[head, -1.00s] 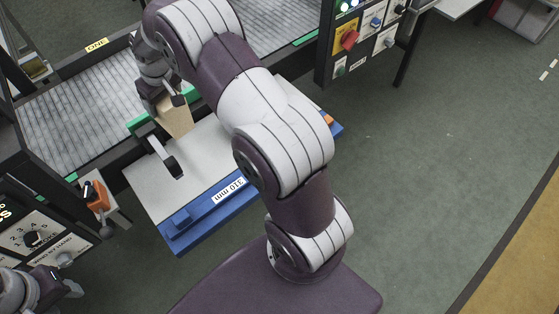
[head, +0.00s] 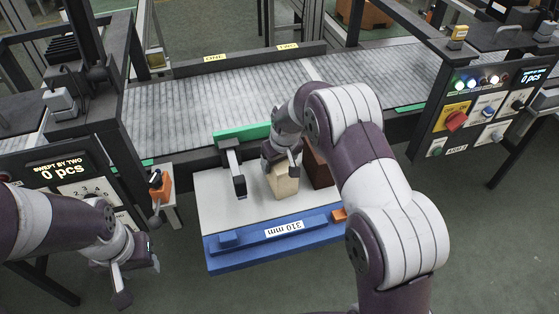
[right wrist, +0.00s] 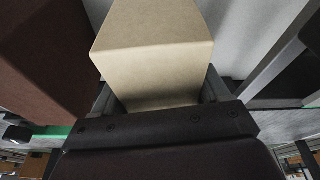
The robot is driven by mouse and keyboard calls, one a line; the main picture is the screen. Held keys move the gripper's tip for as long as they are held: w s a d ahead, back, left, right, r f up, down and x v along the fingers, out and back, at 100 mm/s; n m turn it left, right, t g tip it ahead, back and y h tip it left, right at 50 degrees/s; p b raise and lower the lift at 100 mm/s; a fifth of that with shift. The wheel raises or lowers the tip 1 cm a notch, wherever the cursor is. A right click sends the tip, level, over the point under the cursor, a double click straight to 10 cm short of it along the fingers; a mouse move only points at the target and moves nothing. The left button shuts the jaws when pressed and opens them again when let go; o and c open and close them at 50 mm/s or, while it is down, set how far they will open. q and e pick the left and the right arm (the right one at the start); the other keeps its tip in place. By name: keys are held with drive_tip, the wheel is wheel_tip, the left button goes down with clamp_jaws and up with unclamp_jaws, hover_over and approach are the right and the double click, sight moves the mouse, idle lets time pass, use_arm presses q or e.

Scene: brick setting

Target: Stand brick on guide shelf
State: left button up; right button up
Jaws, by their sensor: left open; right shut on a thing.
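A pale tan brick (head: 284,184) is upright between the jaws of my right gripper (head: 281,160), over the light-topped shelf (head: 221,208) with the blue front edge. I cannot tell whether its lower end touches the shelf. In the right wrist view the tan brick (right wrist: 152,50) fills the space between the jaws (right wrist: 160,105). A dark red-brown brick (head: 316,165) stands just right of it, partly hidden by my right arm; it also shows at left in the right wrist view (right wrist: 45,60). My left gripper (head: 137,279) is open and empty at lower left, away from the shelf.
A black bracket (head: 236,172) rises at the left of the shelf. A green strip (head: 240,133) runs behind it, before the roller conveyor (head: 190,105). Control panels stand at left (head: 70,180) and right (head: 475,110). A small orange block (head: 339,215) sits at the shelf's front right.

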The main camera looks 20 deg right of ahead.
drive_tip(key=o, duration=1.6)
drive_tip(key=shift+f, duration=0.1)
drive_tip(key=shift+c, duration=0.2)
drive_tip(key=shift+r, duration=0.3)
drive_tip(key=v, duration=1)
drive_tip(key=shift+s+r, duration=0.2)
drive_tip(key=shift+r, duration=0.15)
drive_tip(key=shift+s+r, duration=0.25)
drive_tip(key=shift+r, duration=0.05)
drive_tip(key=s+d+f+m, duration=0.1)
drive_tip(key=s, duration=1)
drive_tip(key=s+d+f+m+g, duration=0.1)
drive_tip(key=s+f, duration=0.1)
drive_tip(key=s, duration=0.9)
drive_tip(key=shift+s+f+g, duration=0.2)
drive_tip(key=shift+s+g, duration=0.1)
drive_tip(key=shift+s, duration=0.05)
